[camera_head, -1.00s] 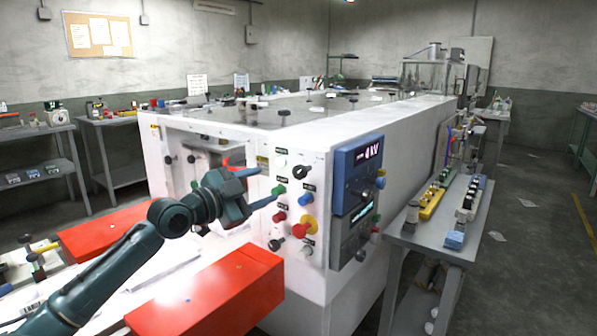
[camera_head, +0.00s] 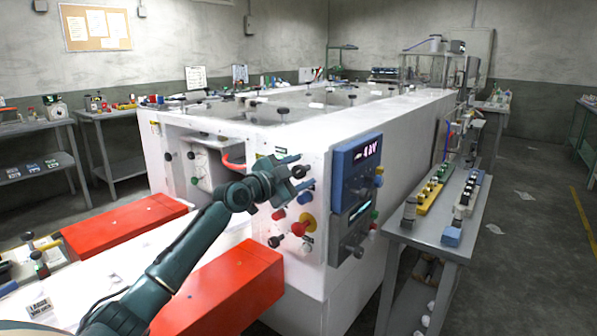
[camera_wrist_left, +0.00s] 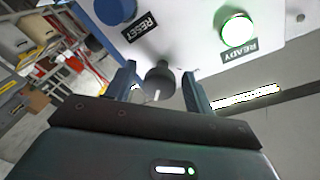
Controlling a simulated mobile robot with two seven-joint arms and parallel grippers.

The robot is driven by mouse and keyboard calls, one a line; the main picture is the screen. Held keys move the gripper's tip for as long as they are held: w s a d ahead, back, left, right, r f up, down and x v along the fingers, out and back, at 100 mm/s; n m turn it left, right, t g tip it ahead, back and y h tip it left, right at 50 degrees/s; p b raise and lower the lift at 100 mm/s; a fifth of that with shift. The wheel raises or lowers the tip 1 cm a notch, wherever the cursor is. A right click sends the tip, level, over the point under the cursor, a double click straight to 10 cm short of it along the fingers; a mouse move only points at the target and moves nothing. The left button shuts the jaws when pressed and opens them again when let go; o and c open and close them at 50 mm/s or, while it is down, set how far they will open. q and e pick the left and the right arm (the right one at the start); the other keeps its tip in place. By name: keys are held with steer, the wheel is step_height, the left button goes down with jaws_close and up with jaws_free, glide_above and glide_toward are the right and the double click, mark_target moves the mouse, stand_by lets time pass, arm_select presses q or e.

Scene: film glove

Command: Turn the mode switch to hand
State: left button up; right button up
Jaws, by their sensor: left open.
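The mode switch appears to be the black rotary knob (camera_head: 299,172) high on the white machine's front panel. It also shows in the left wrist view (camera_wrist_left: 158,80), with a pale line on its lower side. My left gripper (camera_head: 303,171) is open at the panel, one finger above the knob and one below it. In the left wrist view the knob stands between my open fingers (camera_wrist_left: 161,88), with gaps at both sides. I cannot tell whether a finger touches it. The switch's position labels cannot be read. My right gripper is not in view.
Below the knob are a blue button (camera_head: 305,197), a red emergency knob on yellow (camera_head: 300,228) and other buttons. The wrist view shows a lit READY lamp (camera_wrist_left: 237,27) and a blue RESET button (camera_wrist_left: 115,10). A blue display module (camera_head: 357,160) juts out at the right.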

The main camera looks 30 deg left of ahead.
arm_select(q)
steer(key=shift+c, duration=0.2)
steer(key=c, duration=0.9)
